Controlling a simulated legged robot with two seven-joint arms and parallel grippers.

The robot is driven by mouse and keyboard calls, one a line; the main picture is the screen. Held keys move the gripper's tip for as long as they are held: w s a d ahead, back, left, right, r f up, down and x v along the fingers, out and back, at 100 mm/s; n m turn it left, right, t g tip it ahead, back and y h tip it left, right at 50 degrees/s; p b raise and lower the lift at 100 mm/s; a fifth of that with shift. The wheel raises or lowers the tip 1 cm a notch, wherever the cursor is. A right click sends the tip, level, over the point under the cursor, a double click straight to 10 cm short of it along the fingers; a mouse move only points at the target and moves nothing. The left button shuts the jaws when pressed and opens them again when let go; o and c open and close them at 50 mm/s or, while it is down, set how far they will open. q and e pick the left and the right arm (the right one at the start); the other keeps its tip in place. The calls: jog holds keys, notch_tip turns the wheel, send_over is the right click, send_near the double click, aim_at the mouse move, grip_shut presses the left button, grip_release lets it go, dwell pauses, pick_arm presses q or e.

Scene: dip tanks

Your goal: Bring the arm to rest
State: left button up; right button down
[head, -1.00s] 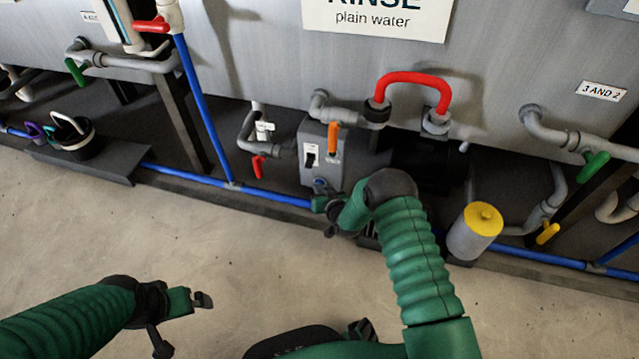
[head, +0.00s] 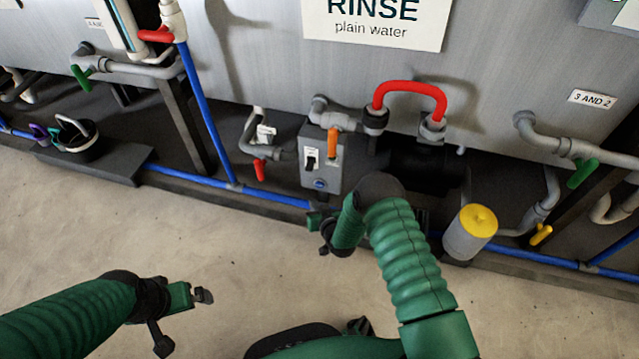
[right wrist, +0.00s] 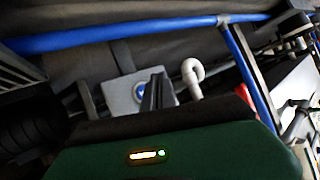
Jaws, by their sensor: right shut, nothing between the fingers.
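My right arm, green and ribbed, comes in from the bottom right in the head view. Its gripper (head: 316,222) is low in front of the grey control box (head: 321,160), mostly hidden behind its own wrist. In the right wrist view the dark fingers (right wrist: 156,90) are together with nothing between them, and the box with its blue button (right wrist: 139,90) is beyond them. My left gripper (head: 203,296) is over the bare floor at the lower left, apart from everything; its jaw opening is too small to judge.
The grey rinse tank (head: 260,60) fills the back. The concrete floor (head: 240,250) in front is clear.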

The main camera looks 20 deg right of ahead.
jog(key=shift+s+a, duration=0.1)
jog(key=shift+s, duration=0.05)
jog(key=s+r+n+g+p, duration=0.1)
jog(key=s+r+g+p, duration=0.15)
jog(key=r, duration=0.65)
jog(key=s+r+g+p, duration=0.1)
jog(key=r+p, duration=0.2)
jog(key=r, duration=0.6)
jog(key=s+d+r+n+g+p, duration=0.1)
jog(key=s+r+g+p, duration=0.25)
jog(key=s+r, duration=0.8)
jog(key=s+r+g+p, duration=0.35)
jog(key=s+r, duration=0.55)
jog(key=s, duration=0.6)
notch_tip(320, 180, up, 36)
jog(key=p, duration=3.6)
jog(key=shift+w+f+t+h, duration=0.25)
jog(key=shift+t+h, duration=0.15)
jog(key=shift+t, duration=0.05)
